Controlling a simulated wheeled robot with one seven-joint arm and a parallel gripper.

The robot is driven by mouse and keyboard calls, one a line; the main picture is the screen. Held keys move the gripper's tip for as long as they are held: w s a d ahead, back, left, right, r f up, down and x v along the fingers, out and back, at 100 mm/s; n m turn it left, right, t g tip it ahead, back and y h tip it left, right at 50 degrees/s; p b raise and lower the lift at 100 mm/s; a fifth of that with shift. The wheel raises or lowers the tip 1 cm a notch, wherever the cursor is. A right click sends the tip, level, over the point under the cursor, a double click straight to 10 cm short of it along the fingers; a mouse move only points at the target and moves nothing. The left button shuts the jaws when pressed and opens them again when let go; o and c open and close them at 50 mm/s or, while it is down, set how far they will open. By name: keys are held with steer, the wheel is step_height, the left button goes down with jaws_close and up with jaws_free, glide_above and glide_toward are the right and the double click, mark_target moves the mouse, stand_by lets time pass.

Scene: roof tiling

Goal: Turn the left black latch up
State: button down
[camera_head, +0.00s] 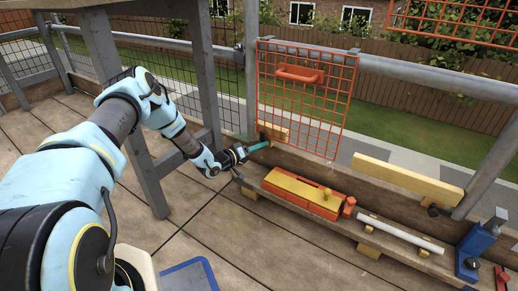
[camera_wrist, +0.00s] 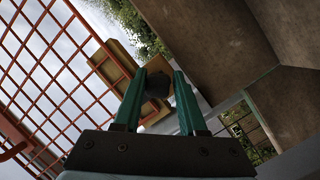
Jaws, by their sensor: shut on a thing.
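The left black latch (camera_wrist: 158,84) shows as a dark rounded piece between my gripper's green fingertips in the wrist view. My gripper (camera_wrist: 160,80) is shut on it, with a finger on each side. In the head view my gripper (camera_head: 262,146) reaches the low board at the foot of the orange mesh panel (camera_head: 305,100). A small dark part of the latch (camera_head: 262,132) shows just above the fingertips, beside a yellow wooden block (camera_head: 275,130). The fingers partly hide the latch, and I cannot tell its exact angle.
A second black latch (camera_head: 433,210) sits at the right end of a long yellow board (camera_head: 408,180). Grey scaffold posts stand close to my arm.

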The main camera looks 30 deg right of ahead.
steer(key=shift+s+d+r, duration=0.2)
steer(key=shift+s+d, duration=0.05)
steer(key=shift+s, duration=0.1)
steer(key=c, duration=0.6)
jaws_free()
steer(key=shift+w, duration=0.1)
steer(key=shift+o, duration=0.2)
steer(key=shift+w+a, duration=0.1)
steer(key=shift+a, duration=0.05)
steer(key=p+v, duration=0.3)
steer(key=v, duration=0.7)
steer(key=shift+a, duration=0.35)
